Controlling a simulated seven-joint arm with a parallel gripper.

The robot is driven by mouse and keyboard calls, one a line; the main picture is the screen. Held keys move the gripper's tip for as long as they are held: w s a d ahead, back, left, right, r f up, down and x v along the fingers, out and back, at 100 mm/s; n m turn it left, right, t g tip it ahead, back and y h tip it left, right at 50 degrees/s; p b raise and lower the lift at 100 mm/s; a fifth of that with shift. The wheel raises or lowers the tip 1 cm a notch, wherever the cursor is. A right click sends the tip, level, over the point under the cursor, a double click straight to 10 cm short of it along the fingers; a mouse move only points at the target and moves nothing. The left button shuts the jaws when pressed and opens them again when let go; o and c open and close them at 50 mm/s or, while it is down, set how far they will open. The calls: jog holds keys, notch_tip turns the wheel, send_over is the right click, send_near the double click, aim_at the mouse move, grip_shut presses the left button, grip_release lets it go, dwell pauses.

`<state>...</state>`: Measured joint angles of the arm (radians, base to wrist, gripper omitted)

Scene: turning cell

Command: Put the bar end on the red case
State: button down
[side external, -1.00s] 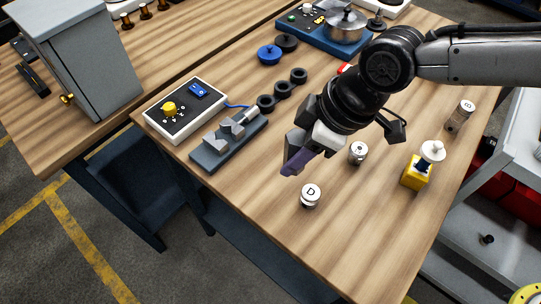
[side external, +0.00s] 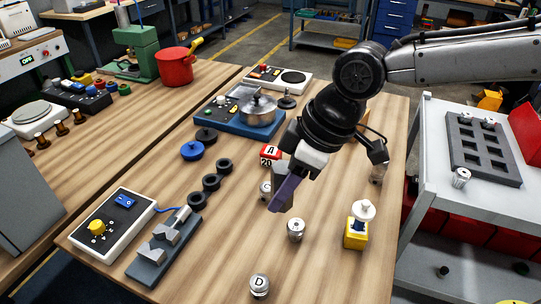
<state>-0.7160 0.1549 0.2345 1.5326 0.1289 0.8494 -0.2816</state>
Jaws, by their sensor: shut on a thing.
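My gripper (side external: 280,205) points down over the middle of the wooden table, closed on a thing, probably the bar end. The fingers, one grey and one dark purple, cover most of what they hold, so its shape is not clear. A red box (side external: 526,130), which looks like the red case, sits on the right-hand trolley and is cut by the picture's right edge. It is well to the right of my gripper and apart from it. A small red-and-white block marked A 20 (side external: 270,155) stands on the table just behind the gripper.
Metal cylinders stand nearby: one beside my fingertips (side external: 265,189), one in front (side external: 296,229), one marked D (side external: 259,285). The trolley (side external: 440,125) carries a grey tray with pockets (side external: 482,150).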

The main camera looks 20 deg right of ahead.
jog(key=w+d+r+m+t, duration=0.1)
jog(key=w+d+r+m, duration=0.15)
jog(key=w+d, duration=0.6)
jog(key=m+h, duration=0.1)
jog(key=m, duration=0.1)
send_near(267, 148)
jog(key=shift+w+a+f+t, duration=0.3)
jog(key=shift+w+a+f, duration=0.2)
jog(key=shift+w+a, duration=0.15)
jog(key=shift+w+a+f, duration=0.15)
jog(key=shift+w+f, duration=0.05)
jog(key=shift+f, duration=1.65)
jog(key=shift+f, duration=0.15)
jog(key=shift+c, duration=2.4)
grip_release()
jog(key=shift+f, duration=0.2)
